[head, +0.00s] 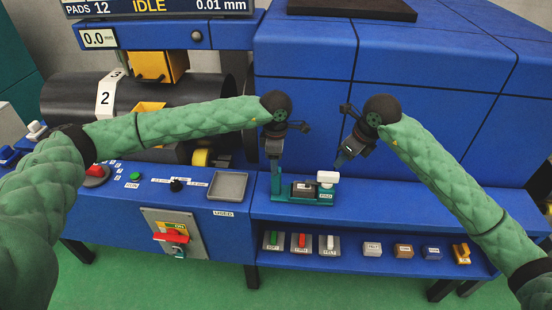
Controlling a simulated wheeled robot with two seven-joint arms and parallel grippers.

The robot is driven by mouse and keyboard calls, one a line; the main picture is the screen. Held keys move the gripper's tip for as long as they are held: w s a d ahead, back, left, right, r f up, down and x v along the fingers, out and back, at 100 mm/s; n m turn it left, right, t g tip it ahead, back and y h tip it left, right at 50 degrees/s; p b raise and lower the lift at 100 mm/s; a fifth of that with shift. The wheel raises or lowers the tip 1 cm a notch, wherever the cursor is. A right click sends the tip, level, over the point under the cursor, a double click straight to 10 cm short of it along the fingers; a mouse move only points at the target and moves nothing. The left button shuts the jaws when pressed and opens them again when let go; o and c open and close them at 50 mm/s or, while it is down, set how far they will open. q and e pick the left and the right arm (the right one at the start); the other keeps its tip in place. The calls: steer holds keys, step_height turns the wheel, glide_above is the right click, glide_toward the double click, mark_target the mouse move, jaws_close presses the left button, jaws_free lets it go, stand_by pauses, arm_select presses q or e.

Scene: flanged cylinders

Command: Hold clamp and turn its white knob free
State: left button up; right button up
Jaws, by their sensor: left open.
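The clamp (302,196) is a small teal holder with a dark block in it and a "PAD" label. It sits on the blue shelf top at the middle. Its white knob (327,178) stands at the right end. My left gripper (275,168) points down at the clamp's left end and is open; its fingertips overlap the teal end, and I cannot tell whether they touch it. My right gripper (342,160) is above and right of the white knob, apart from it, tilted down-left. Its fingers are too small to tell open or shut.
A grey tray (228,186) labelled "USED" lies left of the clamp. Several tools and small blocks stand on the lower shelf (345,257). A control panel with a red switch (172,237) is at lower left. The blue top right of the knob is clear.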

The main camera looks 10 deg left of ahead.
arm_select(q)
glide_above(280, 194)
steer(key=w+a, duration=0.2)
steer(key=f, duration=0.7)
steer(key=shift+s+d+f, duration=0.1)
steer(key=shift+s+f, duration=0.1)
steer(key=shift+s, duration=0.05)
steer(key=shift+c, duration=0.2)
jaws_close()
